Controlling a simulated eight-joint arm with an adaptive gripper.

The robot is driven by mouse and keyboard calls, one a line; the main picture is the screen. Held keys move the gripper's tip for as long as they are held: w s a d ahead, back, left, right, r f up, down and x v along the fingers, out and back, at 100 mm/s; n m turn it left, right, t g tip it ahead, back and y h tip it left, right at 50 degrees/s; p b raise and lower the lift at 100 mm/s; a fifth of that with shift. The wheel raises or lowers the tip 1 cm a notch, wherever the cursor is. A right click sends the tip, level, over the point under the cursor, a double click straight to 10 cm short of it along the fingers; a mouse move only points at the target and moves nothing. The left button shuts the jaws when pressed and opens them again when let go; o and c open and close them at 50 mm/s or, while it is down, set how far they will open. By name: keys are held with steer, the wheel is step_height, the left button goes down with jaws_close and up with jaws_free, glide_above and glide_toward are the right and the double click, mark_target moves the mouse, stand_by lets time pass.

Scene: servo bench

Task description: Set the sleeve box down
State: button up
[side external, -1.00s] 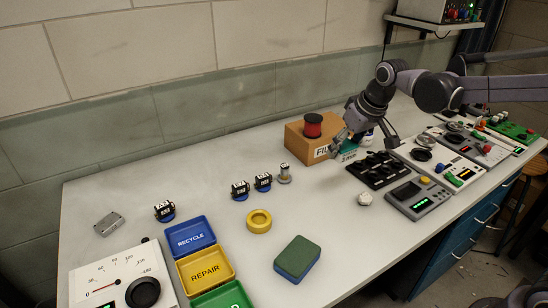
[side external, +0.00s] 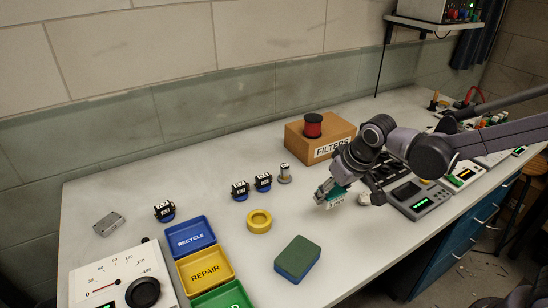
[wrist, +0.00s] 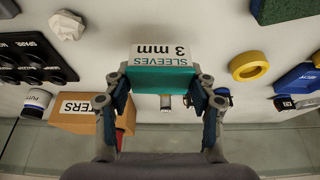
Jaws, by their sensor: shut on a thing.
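The sleeve box is teal with a white label reading "SLEEVES 3 mm" (wrist: 161,78). My gripper (wrist: 160,92) is shut on it, one finger on each side, in the wrist view. In the side external view my gripper (side external: 328,192) holds the sleeve box (side external: 337,197) over the middle right of the bench, in front of the filters box. I cannot tell whether its underside touches the bench (side external: 345,240).
The cardboard filters box (side external: 305,143) with a red spool (side external: 313,125) stands behind. A yellow ring (side external: 259,221), a green-blue sponge block (side external: 297,258) and labelled trays (side external: 206,266) lie left. A pale lump (side external: 364,199) and instruments (side external: 418,197) are close on the right.

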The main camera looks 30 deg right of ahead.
mark_target(323, 205)
steer(key=shift+w+a+f, duration=0.2)
steer(key=shift+a+f, duration=0.2)
steer(key=shift+a, duration=0.2)
steer(key=shift+w+a+f, duration=0.2)
steer(key=shift+a+f, duration=0.15)
steer(key=shift+a, duration=0.2)
steer(key=shift+f, duration=2)
steer(key=shift+f, duration=0.1)
steer(key=o, duration=1.1)
steer(key=v, duration=1.2)
steer(key=shift+d, duration=0.1)
steer(key=shift+s+d+r+t, duration=0.1)
steer(key=shift+s+d+t, duration=0.55)
steer(key=shift+s+d, duration=1.6)
steer(key=shift+s+d+r+t, duration=0.15)
steer(key=shift+s+d+t, duration=0.5)
steer(key=shift+s+d, duration=1.6)
